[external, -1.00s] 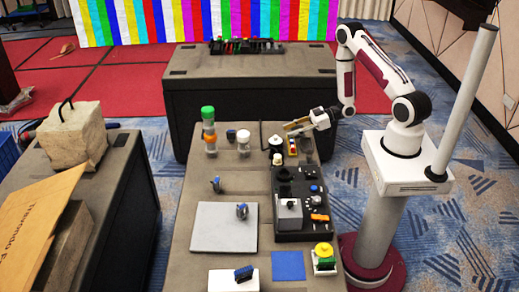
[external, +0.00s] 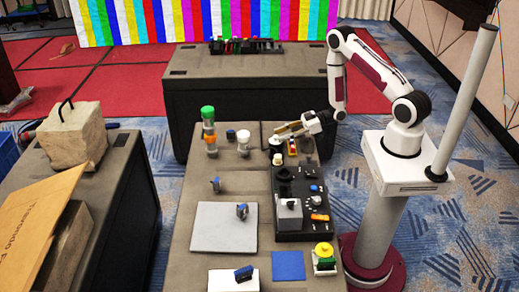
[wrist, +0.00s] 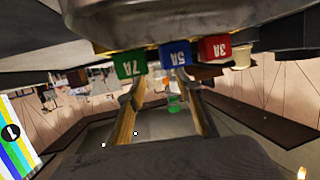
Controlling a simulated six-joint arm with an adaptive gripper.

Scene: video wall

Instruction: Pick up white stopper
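A small white piece (external: 277,159), possibly the stopper, shows at the black device's far end in the external view. A cream-white round piece (wrist: 237,57) hangs right of the coloured blocks in the wrist view; I cannot tell whether it is the same thing. Another white upright object (external: 243,141) stands to the left on the table. My gripper (external: 283,131) is above the far end of the table, tilted and pointing left. In the wrist view my gripper (wrist: 160,78) has its two fingers apart with nothing visible between them.
Green 7A (wrist: 130,63), blue 5A (wrist: 175,54) and red 3A (wrist: 214,48) blocks sit in a row. A black device (external: 301,203) lies along the table's right side. A green-topped stack (external: 208,130) stands at left. A grey plate (external: 223,229) lies nearer.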

